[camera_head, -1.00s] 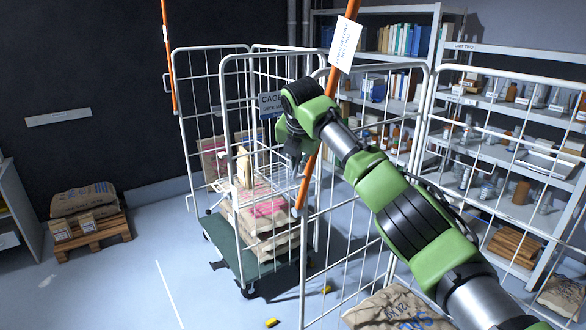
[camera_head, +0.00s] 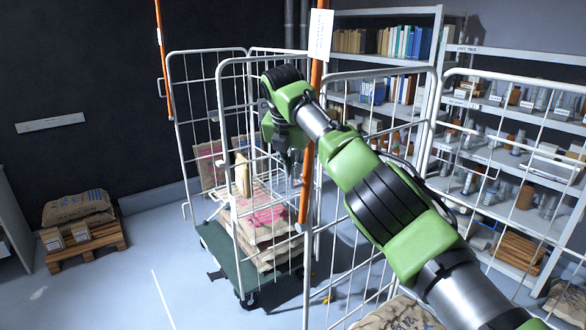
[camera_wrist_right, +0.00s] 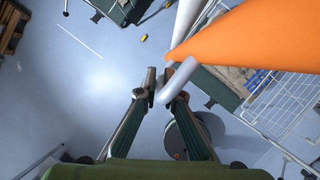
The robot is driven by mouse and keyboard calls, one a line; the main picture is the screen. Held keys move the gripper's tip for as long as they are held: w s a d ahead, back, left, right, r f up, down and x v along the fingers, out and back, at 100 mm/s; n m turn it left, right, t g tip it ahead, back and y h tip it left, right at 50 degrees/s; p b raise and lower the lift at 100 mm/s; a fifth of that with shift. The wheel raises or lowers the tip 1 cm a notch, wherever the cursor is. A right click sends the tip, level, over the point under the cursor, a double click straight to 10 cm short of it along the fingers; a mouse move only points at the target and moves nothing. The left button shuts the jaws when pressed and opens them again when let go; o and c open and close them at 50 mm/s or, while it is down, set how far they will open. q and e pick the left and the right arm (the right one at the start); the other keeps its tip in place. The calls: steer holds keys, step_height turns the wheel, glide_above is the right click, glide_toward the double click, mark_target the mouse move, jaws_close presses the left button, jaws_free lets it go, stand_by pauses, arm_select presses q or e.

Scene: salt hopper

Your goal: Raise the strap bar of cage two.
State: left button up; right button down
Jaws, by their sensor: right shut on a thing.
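The orange strap bar (camera_head: 317,80) stands nearly upright at the front of the wire cage (camera_head: 222,110), with a white tag (camera_head: 320,35) near its top. My right gripper (camera_head: 288,170) is beside the bar at the cage front. In the right wrist view, my right gripper (camera_wrist_right: 168,82) is shut on the bar's grey bent handle (camera_wrist_right: 172,90), and the orange bar (camera_wrist_right: 245,35) runs to the upper right. My arm hides the cage's sign now, so I cannot read its number. My left gripper is not in view.
The cage holds stacked sacks (camera_head: 265,220) on a green wheeled base (camera_head: 225,250). Another orange bar (camera_head: 162,60) stands upright at its left. A second wire cage (camera_head: 436,110) and shelves (camera_head: 480,52) are at right. A pallet (camera_head: 90,250) with sacks lies left; the floor between is clear.

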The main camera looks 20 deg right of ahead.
steer(key=c, duration=2.2)
jaws_free()
steer(key=shift+w+a+f, duration=0.1)
steer(key=shift+o, duration=0.2)
steer(key=shift+w, duration=0.15)
steer(key=v, duration=1.2)
steer(key=shift+a+f, duration=0.1)
steer(key=shift+f, duration=0.05)
